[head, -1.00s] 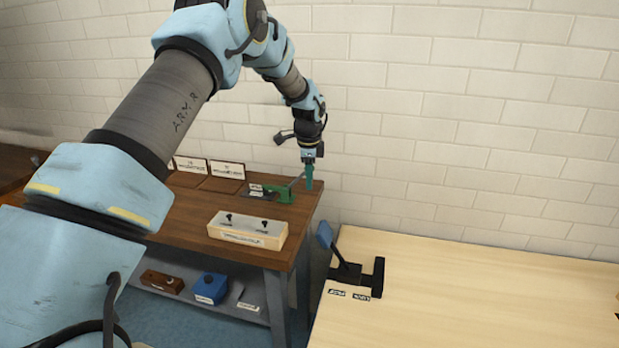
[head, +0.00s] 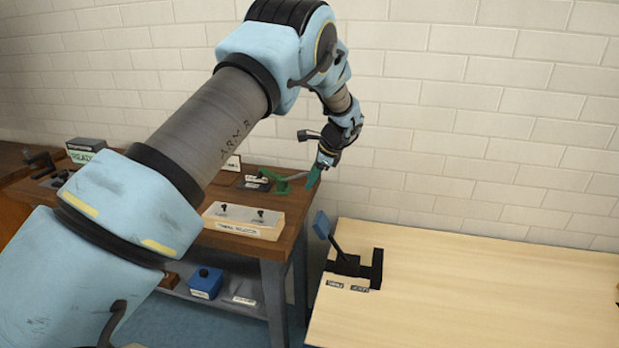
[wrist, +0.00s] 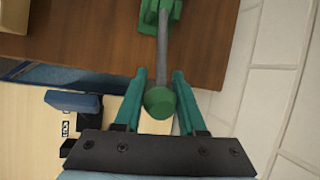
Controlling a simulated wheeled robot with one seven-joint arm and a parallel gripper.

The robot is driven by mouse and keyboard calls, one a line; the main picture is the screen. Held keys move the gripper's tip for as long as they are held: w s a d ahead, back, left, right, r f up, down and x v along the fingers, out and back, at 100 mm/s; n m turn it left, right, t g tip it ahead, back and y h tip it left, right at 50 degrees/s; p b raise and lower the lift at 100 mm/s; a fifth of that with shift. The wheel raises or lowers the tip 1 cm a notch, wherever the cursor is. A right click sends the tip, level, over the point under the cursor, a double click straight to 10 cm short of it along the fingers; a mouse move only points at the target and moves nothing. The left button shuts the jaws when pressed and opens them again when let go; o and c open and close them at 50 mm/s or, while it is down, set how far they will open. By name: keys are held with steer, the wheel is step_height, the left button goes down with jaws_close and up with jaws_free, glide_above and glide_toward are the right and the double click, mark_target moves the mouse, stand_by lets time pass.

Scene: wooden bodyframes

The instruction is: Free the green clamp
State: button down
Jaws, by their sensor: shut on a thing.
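The green clamp (head: 284,185) sits near the right end of the dark wooden bench in the head view. At the top of the wrist view, its green body (wrist: 158,12) and grey lever show. The lever ends in a green knob (wrist: 160,102). My gripper (head: 312,180) is at this lever end, past the right side of the clamp body. In the wrist view, the teal fingers of my gripper (wrist: 158,84) are on either side of the knob, shut on it. Labels by the clamp are too small to read.
A pale box with two black knobs (head: 243,221) stands in front of the clamp on the bench. A light wooden table (head: 480,290), mostly clear, is at right, with a black clamp (head: 352,267) with a blue handle at its left edge. A white brick wall (head: 450,120) rises close behind.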

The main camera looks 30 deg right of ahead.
steer(key=shift+s+f, duration=0.1)
steer(key=shift+f, duration=0.55)
steer(key=c, duration=0.5)
jaws_free()
steer(key=b+v, duration=0.2)
steer(key=v, duration=0.9)
